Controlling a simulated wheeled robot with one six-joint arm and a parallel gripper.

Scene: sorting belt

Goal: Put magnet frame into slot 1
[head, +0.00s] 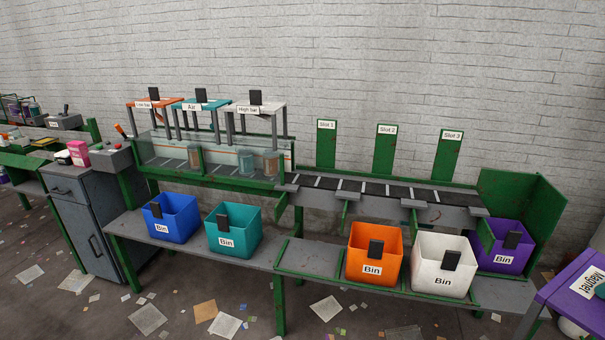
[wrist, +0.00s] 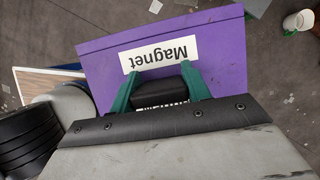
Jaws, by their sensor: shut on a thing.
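The magnet frame (wrist: 215,45) is purple with a white "Magnet" label and fills the upper middle of the wrist view. In the head view the magnet frame (head: 560,290) shows at the lower right edge, partly cut off. My gripper (wrist: 158,92) has green fingers on both sides of the frame's black handle (wrist: 160,80) and is shut on it. The green slot 1 panel (head: 326,150) stands behind the belt in the head view, left of the slot 2 panel (head: 385,155) and slot 3 panel (head: 448,160). The frame is right of all three panels and apart from them.
The dark belt (head: 375,188) runs below the panels. Orange (head: 363,270), white (head: 425,282), purple (head: 487,262), blue (head: 160,228) and teal (head: 222,247) bins stand on the lower shelf. Three other frames, including an orange one (head: 145,103), stand at left. Paper litters the floor.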

